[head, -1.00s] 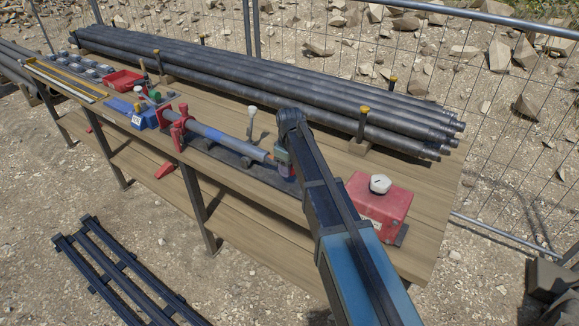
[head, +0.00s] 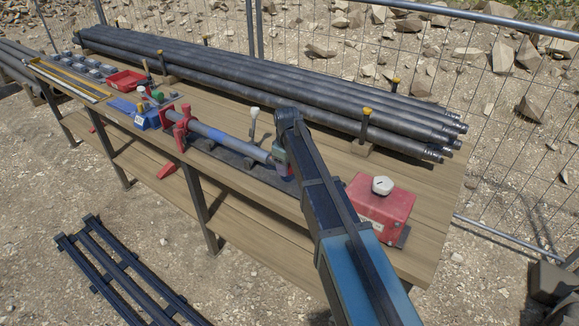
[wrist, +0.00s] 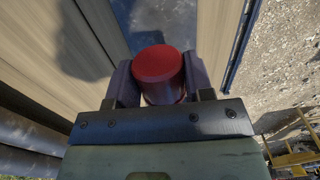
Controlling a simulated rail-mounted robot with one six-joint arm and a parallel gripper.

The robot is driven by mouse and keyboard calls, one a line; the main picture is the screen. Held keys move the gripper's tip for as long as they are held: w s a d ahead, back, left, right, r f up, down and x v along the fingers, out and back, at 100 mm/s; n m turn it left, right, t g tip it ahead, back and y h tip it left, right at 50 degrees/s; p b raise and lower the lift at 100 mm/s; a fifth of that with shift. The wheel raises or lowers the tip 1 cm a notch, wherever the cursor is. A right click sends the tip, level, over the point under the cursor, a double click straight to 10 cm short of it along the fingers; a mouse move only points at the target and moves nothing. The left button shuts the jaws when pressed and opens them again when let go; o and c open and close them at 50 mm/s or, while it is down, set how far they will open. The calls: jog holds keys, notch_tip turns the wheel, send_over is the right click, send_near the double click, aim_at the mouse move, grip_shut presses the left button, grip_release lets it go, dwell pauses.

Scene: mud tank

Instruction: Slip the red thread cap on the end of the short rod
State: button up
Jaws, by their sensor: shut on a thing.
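The short rod (head: 235,145) is grey with a blue band and lies along the bench, held near its left end by a red clamp (head: 178,126). My gripper (head: 284,166) is at the rod's right end. In the wrist view my gripper (wrist: 160,82) is shut on the red thread cap (wrist: 157,64), with a dark finger on each side and the round red face showing. Only a small bit of red shows at the gripper in the head view. My arm hides part of the rod's end, so I cannot tell whether the cap touches it.
A red box (head: 378,208) with a white knob stands right of my arm on the wooden bench (head: 425,215). A stack of long dark pipes (head: 290,85) lies behind. A white-topped lever (head: 254,115) stands behind the rod. A red tray (head: 127,80) is far left.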

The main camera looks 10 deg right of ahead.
jog(key=shift+w+a, duration=1.15)
jog(key=shift+w, duration=0.05)
jog(key=o, duration=0.8)
jog(key=shift+o, duration=0.2)
notch_tip(320, 180, up, 11)
jog(key=p, duration=1.1)
jog(key=shift+f, duration=0.1)
jog(key=s+d+m, duration=0.2)
jog(key=s+m, duration=0.2)
jog(key=s, duration=1.1)
jog(key=s+d+m, duration=0.2)
jog(key=s+m, duration=0.2)
jog(key=s, duration=1.1)
jog(key=shift+s+m, duration=0.25)
jog(key=shift+m, duration=0.15)
